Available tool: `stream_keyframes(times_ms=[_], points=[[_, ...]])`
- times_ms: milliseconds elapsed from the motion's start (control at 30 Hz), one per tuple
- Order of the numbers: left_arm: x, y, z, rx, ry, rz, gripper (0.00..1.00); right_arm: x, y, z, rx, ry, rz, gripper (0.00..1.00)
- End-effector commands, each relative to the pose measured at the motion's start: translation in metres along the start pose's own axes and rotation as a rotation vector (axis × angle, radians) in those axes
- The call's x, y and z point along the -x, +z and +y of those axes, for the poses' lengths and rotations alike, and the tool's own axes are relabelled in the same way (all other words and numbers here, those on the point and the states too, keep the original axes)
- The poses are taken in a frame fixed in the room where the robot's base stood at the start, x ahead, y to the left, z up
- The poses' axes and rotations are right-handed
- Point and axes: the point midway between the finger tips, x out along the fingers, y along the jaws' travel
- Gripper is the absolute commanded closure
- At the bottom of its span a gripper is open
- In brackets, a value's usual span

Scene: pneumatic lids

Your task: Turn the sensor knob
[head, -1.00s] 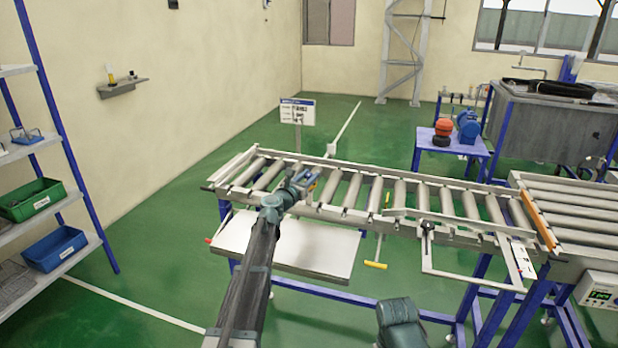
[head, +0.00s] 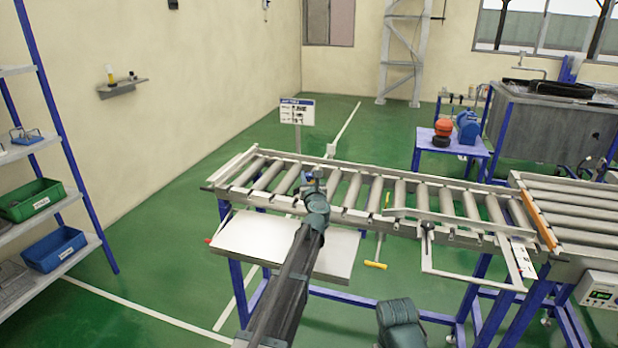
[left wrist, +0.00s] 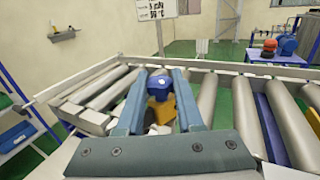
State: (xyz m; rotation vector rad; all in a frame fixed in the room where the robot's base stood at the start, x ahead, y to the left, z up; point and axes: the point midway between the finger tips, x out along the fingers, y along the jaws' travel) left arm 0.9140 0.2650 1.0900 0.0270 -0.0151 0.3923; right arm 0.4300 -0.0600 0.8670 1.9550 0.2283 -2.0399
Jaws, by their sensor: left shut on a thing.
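The sensor knob (left wrist: 160,87) is a small dark-blue cap with a pale spot in the left wrist view, sitting between the fingers of my left gripper (left wrist: 163,74). A yellow part (left wrist: 160,112) shows just below it. The gripper is shut on the knob. How far the knob is turned cannot be told. My right gripper is not in view.
The roller conveyor (head: 347,217) runs across the middle, with a white board (head: 255,238) below its near side. A sign (head: 297,112) stands behind it. A display box (head: 598,293) is at the right. A shelf with a green bin (head: 32,199) and blue bin (head: 54,248) stands left.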

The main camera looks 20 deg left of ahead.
Motion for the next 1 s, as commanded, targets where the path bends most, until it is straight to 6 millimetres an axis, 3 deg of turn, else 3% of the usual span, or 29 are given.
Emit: stream_keyframes(times_ms=[1000], points=[[-0.0053,0.0006,-0.0032,-0.010,0.879,-0.001,1.00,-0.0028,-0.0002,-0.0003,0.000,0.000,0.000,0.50]])
